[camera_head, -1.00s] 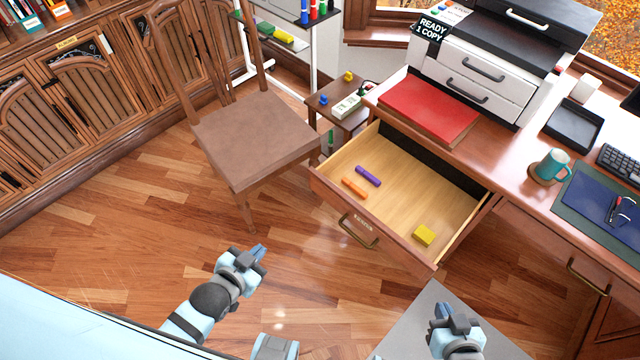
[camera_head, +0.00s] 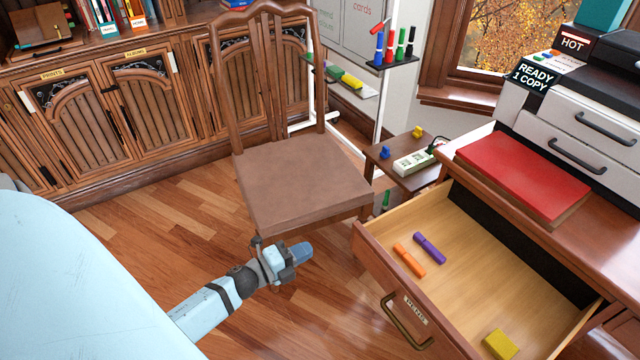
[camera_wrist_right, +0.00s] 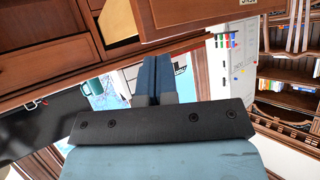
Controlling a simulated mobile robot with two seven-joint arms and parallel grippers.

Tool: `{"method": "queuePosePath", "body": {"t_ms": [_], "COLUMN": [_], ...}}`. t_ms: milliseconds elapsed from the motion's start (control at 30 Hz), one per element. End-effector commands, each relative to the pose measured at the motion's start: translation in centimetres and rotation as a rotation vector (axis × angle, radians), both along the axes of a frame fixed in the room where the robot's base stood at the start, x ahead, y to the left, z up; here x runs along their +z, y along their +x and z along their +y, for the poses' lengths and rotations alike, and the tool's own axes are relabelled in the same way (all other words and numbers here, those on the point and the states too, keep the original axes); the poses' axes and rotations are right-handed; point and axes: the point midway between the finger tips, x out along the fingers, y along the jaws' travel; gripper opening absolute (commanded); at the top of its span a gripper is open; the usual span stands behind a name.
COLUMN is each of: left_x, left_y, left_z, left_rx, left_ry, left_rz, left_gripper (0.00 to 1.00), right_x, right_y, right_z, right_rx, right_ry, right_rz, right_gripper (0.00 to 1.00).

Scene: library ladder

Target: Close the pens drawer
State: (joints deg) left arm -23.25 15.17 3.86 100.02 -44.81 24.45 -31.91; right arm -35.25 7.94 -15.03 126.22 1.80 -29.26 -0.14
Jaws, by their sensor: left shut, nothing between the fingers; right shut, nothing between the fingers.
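The pens drawer (camera_head: 385,272) stands pulled out of the desk in the head view, with its label and dark handle (camera_head: 405,325) on the front. Inside lie an orange marker (camera_head: 409,260), a purple marker (camera_head: 429,248) and a yellow block (camera_head: 500,344). My left gripper (camera_head: 300,253) is shut and empty, left of the drawer front and apart from it, by the chair seat's front edge. My right gripper (camera_wrist_right: 154,75) is shut and empty in the right wrist view, with a wooden drawer front (camera_wrist_right: 195,15) just beyond its fingertips. It is outside the head view.
A wooden chair (camera_head: 300,180) stands left of the drawer. A small side table (camera_head: 420,175) with a power strip is behind it. A red book (camera_head: 520,175) and a printer (camera_head: 580,140) sit on the desk. Floor (camera_head: 130,250) is clear at left.

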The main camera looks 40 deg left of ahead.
Motion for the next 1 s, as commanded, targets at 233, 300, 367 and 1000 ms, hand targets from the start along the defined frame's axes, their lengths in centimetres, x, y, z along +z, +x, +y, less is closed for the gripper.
{"method": "queuePosePath", "body": {"t_ms": [233,300,367,1000], "left_x": [0.1,0.1,0.1,0.1], "left_y": [5.1,6.5,7.6,11.6], "left_z": [-1.8,-2.3,-2.7,-4.2], "left_rx": [0.0,0.001,0.001,0.002], "left_ry": [-0.001,-0.002,-0.002,-0.003], "left_rz": [-0.004,-0.002,-0.002,0.001], "left_gripper": [0.0,0.0,0.0,0.0], "right_x": [-0.3,-0.3,-0.2,0.0], "right_y": [0.0,0.0,0.0,0.2], "right_z": [0.0,0.0,0.0,0.1], "right_rx": [0.0,0.001,0.001,0.001], "right_ry": [0.004,0.005,0.007,0.014], "right_rz": [-0.003,-0.005,-0.007,-0.017], "right_gripper": [0.0,0.0,0.0,0.0]}}
